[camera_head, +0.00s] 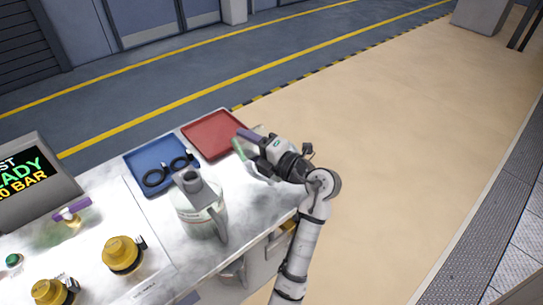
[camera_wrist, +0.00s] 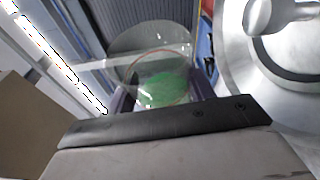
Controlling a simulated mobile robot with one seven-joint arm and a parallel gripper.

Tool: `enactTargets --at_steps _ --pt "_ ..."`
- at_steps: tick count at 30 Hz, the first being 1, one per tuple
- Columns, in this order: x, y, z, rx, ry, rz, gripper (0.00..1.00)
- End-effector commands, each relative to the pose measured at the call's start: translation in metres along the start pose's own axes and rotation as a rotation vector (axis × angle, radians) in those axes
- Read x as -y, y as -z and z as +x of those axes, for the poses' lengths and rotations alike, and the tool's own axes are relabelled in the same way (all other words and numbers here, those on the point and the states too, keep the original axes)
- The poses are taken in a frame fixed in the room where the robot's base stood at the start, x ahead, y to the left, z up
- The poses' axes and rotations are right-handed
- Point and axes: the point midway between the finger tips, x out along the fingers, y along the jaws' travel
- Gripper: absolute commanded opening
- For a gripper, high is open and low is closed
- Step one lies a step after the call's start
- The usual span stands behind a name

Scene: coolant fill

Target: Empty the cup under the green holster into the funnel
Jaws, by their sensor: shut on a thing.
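My gripper (camera_head: 245,143) is at the right end of the table, beyond the large grey jug and beside the red tray. It is shut on a clear cup (camera_wrist: 150,62) holding green liquid (camera_wrist: 163,90). In the wrist view the cup sits between my purple fingers, with its round rim visible. In the head view the cup is small and mostly hidden, showing as a pale green patch (camera_head: 238,149) beside my fingers. I cannot tell its exact tilt. I cannot clearly make out a green holster or a funnel in either view.
The grey jug (camera_head: 196,217) stands left of my arm; its metal top (camera_wrist: 280,15) shows close by in the wrist view. Behind are a red tray (camera_head: 214,136) and a blue tray (camera_head: 136,160) with black rings. Yellow knobs (camera_head: 122,255) and a display (camera_head: 30,170) are at left.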

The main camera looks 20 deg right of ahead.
Motion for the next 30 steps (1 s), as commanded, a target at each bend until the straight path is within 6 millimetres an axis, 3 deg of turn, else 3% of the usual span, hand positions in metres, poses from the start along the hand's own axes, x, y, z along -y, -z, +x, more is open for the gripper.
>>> enactTargets --at_steps 24,27,28,30 --pt "-0.004 -0.003 -0.001 0.000 -0.031 0.075 0.27" --pt "0.000 0.007 0.003 -0.003 0.043 -0.110 0.27" --pt "-0.008 0.017 0.007 -0.005 0.074 -0.198 0.27" --pt "-0.001 0.016 0.006 0.001 0.111 -0.268 0.27"
